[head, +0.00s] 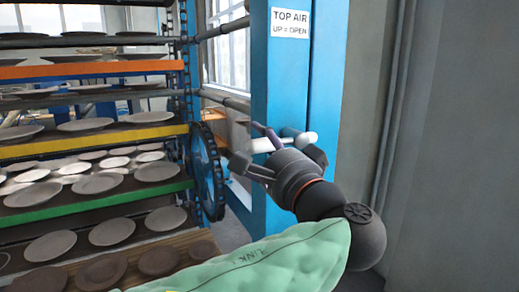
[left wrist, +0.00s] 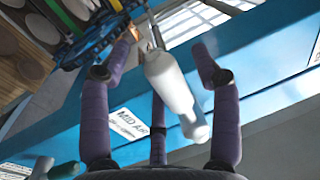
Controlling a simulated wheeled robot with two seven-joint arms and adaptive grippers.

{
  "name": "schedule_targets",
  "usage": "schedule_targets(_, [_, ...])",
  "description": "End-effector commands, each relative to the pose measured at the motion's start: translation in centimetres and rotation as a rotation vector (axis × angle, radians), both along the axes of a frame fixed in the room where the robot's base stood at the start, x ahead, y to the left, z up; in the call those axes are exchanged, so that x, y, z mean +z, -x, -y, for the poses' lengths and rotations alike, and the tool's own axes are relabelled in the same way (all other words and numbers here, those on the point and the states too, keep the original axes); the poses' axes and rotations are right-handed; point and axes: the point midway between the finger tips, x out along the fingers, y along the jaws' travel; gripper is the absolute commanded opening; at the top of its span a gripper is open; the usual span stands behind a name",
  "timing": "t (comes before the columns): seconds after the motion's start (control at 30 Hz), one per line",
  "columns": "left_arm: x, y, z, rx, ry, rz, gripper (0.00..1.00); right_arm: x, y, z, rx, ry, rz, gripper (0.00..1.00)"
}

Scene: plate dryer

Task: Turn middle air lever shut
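The middle air lever is a white rounded handle (head: 263,145) on the blue post, partly hidden behind my fingers in the head view. In the left wrist view the lever (left wrist: 172,82) runs between my fingers, its rounded end toward the palm. A MID AIR label (left wrist: 127,121) shows on the blue post beside it. My left gripper (head: 274,148) is at the lever with its dark purple fingers spread. In the left wrist view the fingers (left wrist: 158,80) stand around the lever, with gaps at the sides. Whether the rear finger touches it is unclear. My right gripper is out of view.
A rack (head: 95,205) with several shelves of plates stands at the left. A blue chain wheel (head: 208,172) is close to the left of my gripper. The blue post (head: 279,85) carries a TOP AIR sign (head: 290,23). A grey wall (head: 455,130) is at the right.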

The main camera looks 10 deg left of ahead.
Motion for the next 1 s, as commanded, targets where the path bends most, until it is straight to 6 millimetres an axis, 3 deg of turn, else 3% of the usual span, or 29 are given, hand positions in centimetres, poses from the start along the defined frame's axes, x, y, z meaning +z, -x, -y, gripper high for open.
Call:
schedule_targets(0.37, [-0.4,1.2,1.1,-0.003,-0.004,-0.004,0.63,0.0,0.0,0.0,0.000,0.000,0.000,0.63])
schedule_targets(0.8, [-1.6,7.7,5.9,-0.002,-0.003,-0.002,0.63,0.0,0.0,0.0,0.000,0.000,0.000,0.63])
schedule_targets(1.0, [-1.9,9.2,7.0,-0.002,-0.002,-0.003,0.63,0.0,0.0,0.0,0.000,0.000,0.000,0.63])
